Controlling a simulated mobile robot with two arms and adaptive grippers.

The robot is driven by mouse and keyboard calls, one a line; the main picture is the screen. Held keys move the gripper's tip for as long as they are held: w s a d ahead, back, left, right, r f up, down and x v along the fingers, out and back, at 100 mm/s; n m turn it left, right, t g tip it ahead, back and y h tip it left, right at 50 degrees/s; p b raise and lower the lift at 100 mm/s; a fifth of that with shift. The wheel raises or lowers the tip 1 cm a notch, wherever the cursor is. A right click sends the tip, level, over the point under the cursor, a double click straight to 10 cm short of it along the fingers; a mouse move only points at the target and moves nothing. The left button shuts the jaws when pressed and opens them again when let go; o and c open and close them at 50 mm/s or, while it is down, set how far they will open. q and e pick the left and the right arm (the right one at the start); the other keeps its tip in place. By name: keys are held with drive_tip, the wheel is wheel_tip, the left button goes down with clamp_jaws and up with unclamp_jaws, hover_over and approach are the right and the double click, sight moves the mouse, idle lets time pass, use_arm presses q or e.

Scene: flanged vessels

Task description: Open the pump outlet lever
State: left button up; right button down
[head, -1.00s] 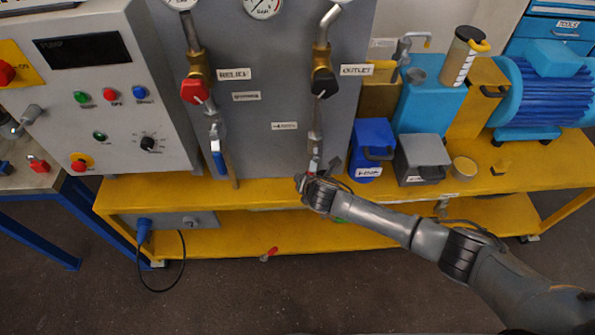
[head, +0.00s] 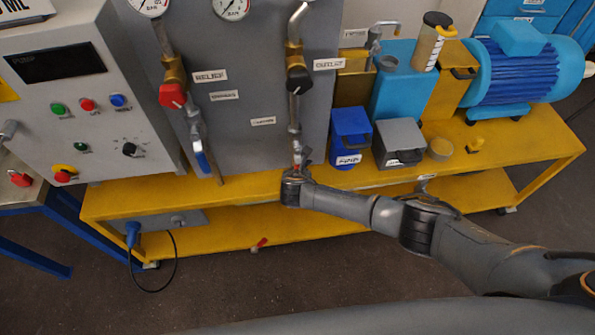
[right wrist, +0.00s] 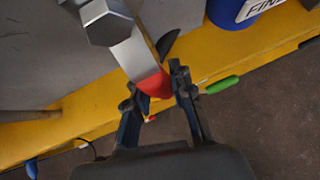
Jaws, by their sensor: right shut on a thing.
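The outlet lever is a flat metal lever (right wrist: 136,55) with a red end (right wrist: 156,84), below a large hex fitting in the right wrist view. In the head view it hangs down the grey panel under the black knob (head: 299,79) beside the OUTLET label (head: 329,64). My right gripper (right wrist: 156,83) is shut on the red end, with one finger on each side. In the head view my right gripper (head: 297,172) is at the lever's lower end and hides most of the red part. My left gripper is not in view.
A blue-handled lever (head: 202,161) hangs to the left under a red knob (head: 173,95). A blue bin (head: 350,135) and a grey bin (head: 398,142) stand right on the yellow bench (head: 472,148). A green handle (right wrist: 222,84) lies close right of my fingers.

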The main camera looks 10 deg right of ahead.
drive_tip(key=shift+d+f, duration=0.1)
drive_tip(key=shift+d, duration=0.05)
drive_tip(key=c, duration=1.1)
unclamp_jaws()
drive_tip(key=shift+s+r, duration=0.3)
drive_tip(key=shift+r, duration=0.05)
drive_tip(key=v, duration=1.1)
drive_tip(key=shift+s, duration=0.1)
